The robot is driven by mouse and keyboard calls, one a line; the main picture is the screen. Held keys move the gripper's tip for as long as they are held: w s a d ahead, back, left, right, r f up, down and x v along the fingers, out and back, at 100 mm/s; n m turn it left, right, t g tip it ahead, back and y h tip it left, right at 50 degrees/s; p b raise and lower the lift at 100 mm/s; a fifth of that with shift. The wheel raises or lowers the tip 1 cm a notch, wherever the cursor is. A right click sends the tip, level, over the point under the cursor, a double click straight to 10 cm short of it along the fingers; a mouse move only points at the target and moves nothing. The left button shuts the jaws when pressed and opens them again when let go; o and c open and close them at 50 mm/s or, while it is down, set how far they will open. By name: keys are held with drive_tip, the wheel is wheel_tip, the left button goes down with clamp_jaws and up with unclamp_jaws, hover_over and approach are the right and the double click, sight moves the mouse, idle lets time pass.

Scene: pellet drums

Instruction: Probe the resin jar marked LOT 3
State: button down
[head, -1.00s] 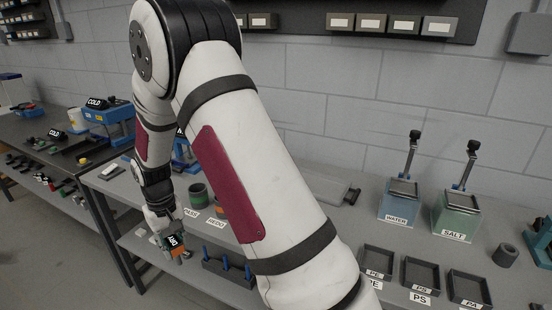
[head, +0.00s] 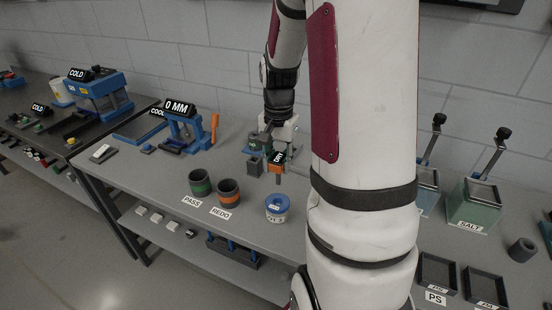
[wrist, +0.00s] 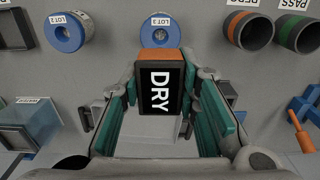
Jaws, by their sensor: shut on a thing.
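My gripper (wrist: 165,105) is shut on an orange-and-black probe (wrist: 158,82) whose display reads DRY. In the head view the probe (head: 278,161) hangs upright over the bench, its tip pointing down, behind a jar. That blue-topped jar (head: 277,208) stands right of the REDO cup, its label seeming to end in 3.
A green-ringed PASS cup (head: 200,183) and orange-ringed REDO cup (head: 229,192) stand left of the jar. A blue device marked 0 MM (head: 186,128) is behind. WATER and SALT tanks (head: 474,205) and trays (head: 437,272) are right. My arm blocks the middle.

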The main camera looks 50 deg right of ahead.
sight(277, 185)
drive_tip(key=shift+a, duration=0.1)
wheel_tip(277, 185, down, 2)
drive_tip(key=shift+w+f, duration=0.1)
drive_tip(key=shift+f+b, duration=0.8)
drive_tip(key=shift+f, duration=1)
drive_tip(key=shift+f+b, duration=0.9)
drive_tip(key=shift+f, duration=2.2)
idle(1.8)
drive_tip(key=c, duration=1.2)
unclamp_jaws()
drive_tip(key=shift+o, duration=0.2)
